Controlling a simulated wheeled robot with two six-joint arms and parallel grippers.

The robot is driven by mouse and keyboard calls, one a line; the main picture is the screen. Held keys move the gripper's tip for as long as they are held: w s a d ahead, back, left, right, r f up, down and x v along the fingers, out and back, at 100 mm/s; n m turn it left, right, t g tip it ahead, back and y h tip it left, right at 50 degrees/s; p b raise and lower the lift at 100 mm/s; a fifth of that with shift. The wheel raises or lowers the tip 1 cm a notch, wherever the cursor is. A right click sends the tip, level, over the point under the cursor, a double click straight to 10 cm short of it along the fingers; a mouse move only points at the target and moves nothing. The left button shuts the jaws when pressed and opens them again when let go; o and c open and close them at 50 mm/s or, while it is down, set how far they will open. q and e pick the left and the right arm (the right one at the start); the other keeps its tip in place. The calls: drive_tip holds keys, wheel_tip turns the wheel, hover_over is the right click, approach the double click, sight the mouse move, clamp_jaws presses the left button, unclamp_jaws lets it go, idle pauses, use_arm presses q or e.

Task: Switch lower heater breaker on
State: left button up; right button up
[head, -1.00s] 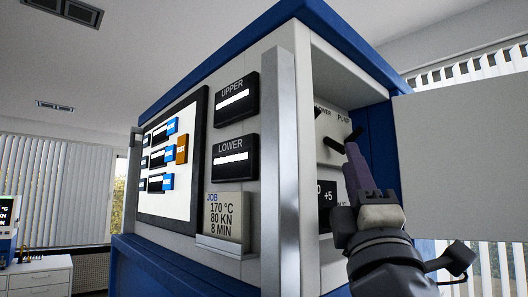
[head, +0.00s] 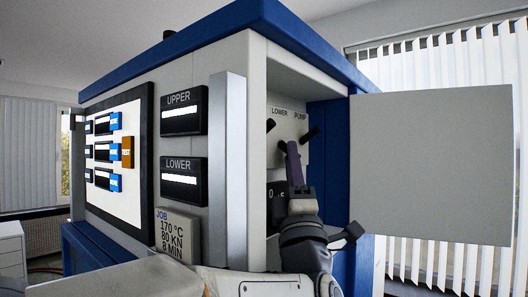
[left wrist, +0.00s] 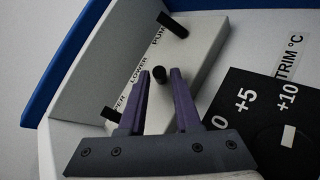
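My left gripper (left wrist: 159,76) is open, with one purple finger on each side of the lever; contact cannot be told. The head view shows my left gripper (head: 292,146) inside the open cabinet bay, at the breaker panel (head: 291,124). It partly hides the levers there. My right gripper is not in view.
The UPPER lever (left wrist: 112,114) and PUMP lever (left wrist: 172,25) flank the lower one closely. A black TRIM °C dial plate (left wrist: 250,115) is beside the gripper. The cabinet door (head: 430,165) stands open at right. A metal post (head: 228,165) borders the bay at left.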

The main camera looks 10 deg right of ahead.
use_arm(q)
drive_tip(key=shift+c, duration=0.4)
clamp_jaws()
